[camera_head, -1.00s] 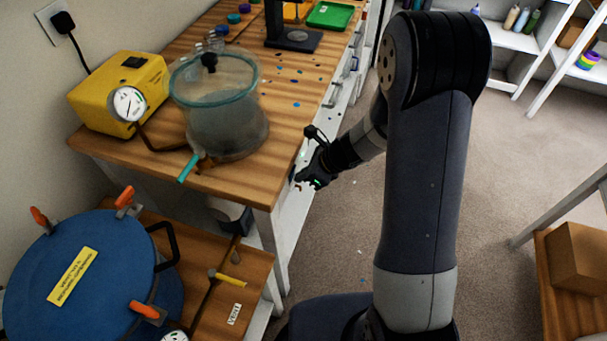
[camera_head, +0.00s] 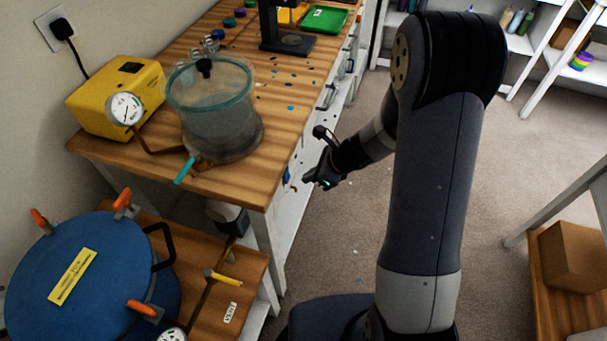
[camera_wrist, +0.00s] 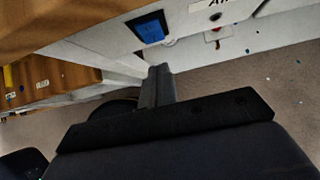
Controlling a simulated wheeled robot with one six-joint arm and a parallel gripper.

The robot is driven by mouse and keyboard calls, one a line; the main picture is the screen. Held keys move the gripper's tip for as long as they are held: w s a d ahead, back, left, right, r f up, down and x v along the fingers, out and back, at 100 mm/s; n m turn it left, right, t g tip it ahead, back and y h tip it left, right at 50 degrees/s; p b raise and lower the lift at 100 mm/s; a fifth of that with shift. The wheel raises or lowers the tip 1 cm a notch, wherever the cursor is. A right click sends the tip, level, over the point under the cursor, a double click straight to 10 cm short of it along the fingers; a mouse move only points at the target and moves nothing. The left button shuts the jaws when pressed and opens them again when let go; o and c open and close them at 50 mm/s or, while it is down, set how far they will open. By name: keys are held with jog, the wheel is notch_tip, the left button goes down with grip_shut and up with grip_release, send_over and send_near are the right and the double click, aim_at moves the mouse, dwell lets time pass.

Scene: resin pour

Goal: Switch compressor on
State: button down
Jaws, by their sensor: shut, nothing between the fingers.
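No thing in view is clearly a compressor. A blue square plate (camera_wrist: 150,28), possibly a switch, sits on the white front under the wooden bench top in the wrist view. It shows as a small blue patch on the bench's front in the head view (camera_head: 286,175). Near it in the wrist view are a partly cut-off label (camera_wrist: 217,4) that seems to begin "AI" and a small red part (camera_wrist: 216,30). My gripper (camera_head: 310,181) is shut and empty, just right of the bench front, apart from the blue plate. Its dark fingers also show in the wrist view (camera_wrist: 160,75).
A yellow box with a gauge (camera_head: 110,95) and a clear lidded chamber (camera_head: 215,115) stand on the bench (camera_head: 115,160). A blue clamped pot (camera_head: 85,255) and a yellow-handled valve (camera_head: 223,278) are at lower left.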

jog(key=v, duration=1)
jog(key=shift+p, duration=0.45)
jog(key=shift+d+f, duration=0.1)
jog(key=shift+d, duration=0.05)
jog(key=f+b, duration=0.1)
jog(key=b, duration=0.2)
jog(key=d+f+b, duration=0.1)
jog(key=b, duration=0.3)
jog(key=shift+s+f+y, duration=0.15)
jog(key=shift+y, duration=0.25)
